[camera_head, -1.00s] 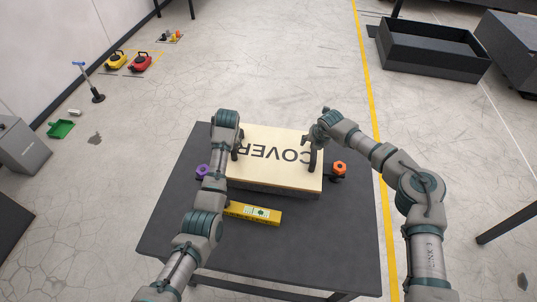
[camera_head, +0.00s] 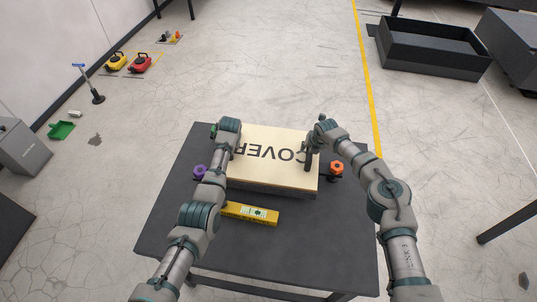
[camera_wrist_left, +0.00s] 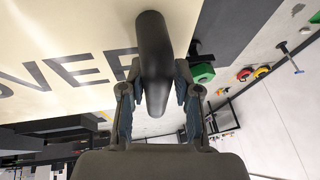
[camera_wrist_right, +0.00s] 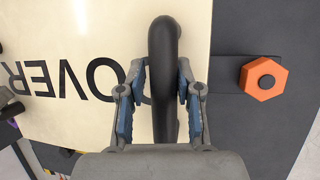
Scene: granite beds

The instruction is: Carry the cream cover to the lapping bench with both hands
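The cream cover (camera_head: 265,172), a flat slab marked COVER, lies on a dark table with a black loop handle at each end. My right gripper (camera_head: 309,150) is at the right-end handle. In the right wrist view its two fingers (camera_wrist_right: 160,95) stand open on either side of that black handle (camera_wrist_right: 163,60), with narrow gaps. My left gripper (camera_head: 234,145) is at the left-end handle, partly hidden by its own wrist. In the left wrist view its fingers (camera_wrist_left: 156,90) stand either side of the handle (camera_wrist_left: 153,50), apparently without gripping. I cannot identify the lapping bench.
The dark table (camera_head: 270,250) also holds a yellow level (camera_head: 250,213), an orange knob (camera_head: 336,168), a purple knob (camera_head: 199,172) and a green knob (camera_wrist_left: 202,73). A dark open bin (camera_head: 430,50) stands at the back right. Open floor lies beyond the table.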

